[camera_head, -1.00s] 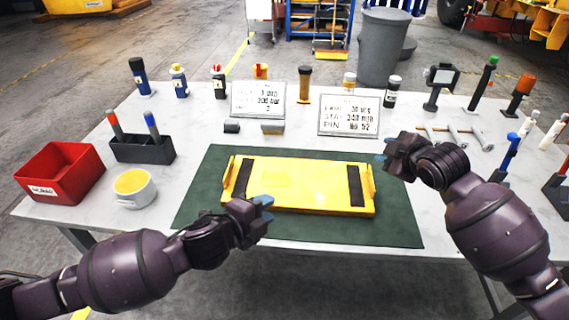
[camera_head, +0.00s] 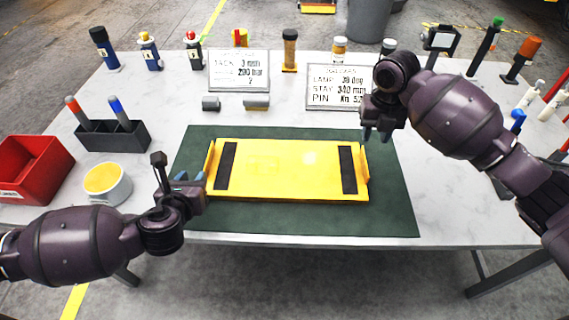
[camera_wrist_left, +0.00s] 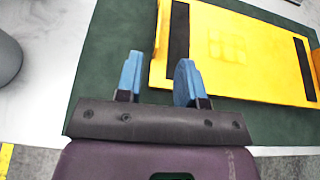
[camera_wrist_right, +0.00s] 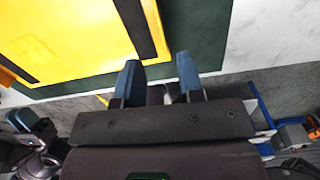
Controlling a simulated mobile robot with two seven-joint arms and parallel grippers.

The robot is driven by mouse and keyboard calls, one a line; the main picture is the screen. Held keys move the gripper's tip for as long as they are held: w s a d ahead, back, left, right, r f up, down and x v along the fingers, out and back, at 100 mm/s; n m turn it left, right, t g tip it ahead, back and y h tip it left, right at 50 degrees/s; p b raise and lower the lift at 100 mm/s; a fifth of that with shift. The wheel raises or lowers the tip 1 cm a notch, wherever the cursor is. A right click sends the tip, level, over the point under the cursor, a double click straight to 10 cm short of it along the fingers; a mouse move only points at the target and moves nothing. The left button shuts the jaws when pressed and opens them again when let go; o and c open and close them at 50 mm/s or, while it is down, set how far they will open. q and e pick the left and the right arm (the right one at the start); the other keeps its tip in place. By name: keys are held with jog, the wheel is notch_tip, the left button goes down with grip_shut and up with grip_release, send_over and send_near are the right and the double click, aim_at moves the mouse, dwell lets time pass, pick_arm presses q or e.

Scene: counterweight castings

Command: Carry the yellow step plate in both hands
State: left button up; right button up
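The yellow step plate (camera_head: 285,168) lies flat on the green mat (camera_head: 290,220). It has a black strip near each end and a raised yellow handle at its left and right ends. My left gripper (camera_head: 188,177) is open beside the left handle; in the left wrist view (camera_wrist_left: 158,78) its blue fingers are apart near the plate's left end. My right gripper (camera_head: 376,134) is open above and behind the right handle (camera_head: 364,165). In the right wrist view (camera_wrist_right: 158,75) its fingers are apart, with the plate to their left. Neither gripper holds anything.
A white cup (camera_head: 107,184) with yellow inside and a red bin (camera_head: 35,168) stand left of the mat. A dark holder (camera_head: 112,135) with two pens is behind them. Two sign cards (camera_head: 239,72) and several bottles line the back.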

aim_at(207, 160)
jog(key=shift+w+n, duration=0.1)
jog(key=shift+n, duration=0.2)
